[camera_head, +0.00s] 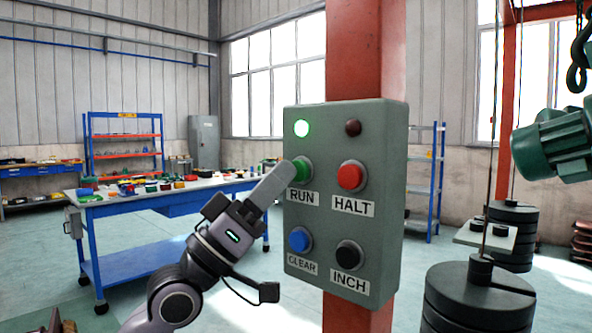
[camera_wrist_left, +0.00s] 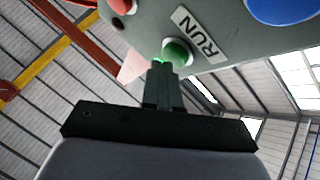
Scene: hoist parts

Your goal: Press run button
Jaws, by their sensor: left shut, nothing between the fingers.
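The grey-green control box (camera_head: 328,230) is fixed to a red column. Its green RUN button (camera_head: 301,170) is at the upper left, above the RUN label. In the left wrist view the green RUN button (camera_wrist_left: 177,52) is just beyond the fingertips (camera_wrist_left: 159,66). They appear to meet its edge, but I cannot tell whether it is pushed in. My right gripper is not in view.
The red HALT button (camera_head: 350,176), blue CLEAR button (camera_head: 299,239) and black INCH button (camera_head: 349,254) are close by on the box. A dark red lamp (camera_head: 353,127) is unlit. Black weights (camera_head: 478,298) stand at the right. A blue workbench (camera_head: 150,201) is behind my left arm.

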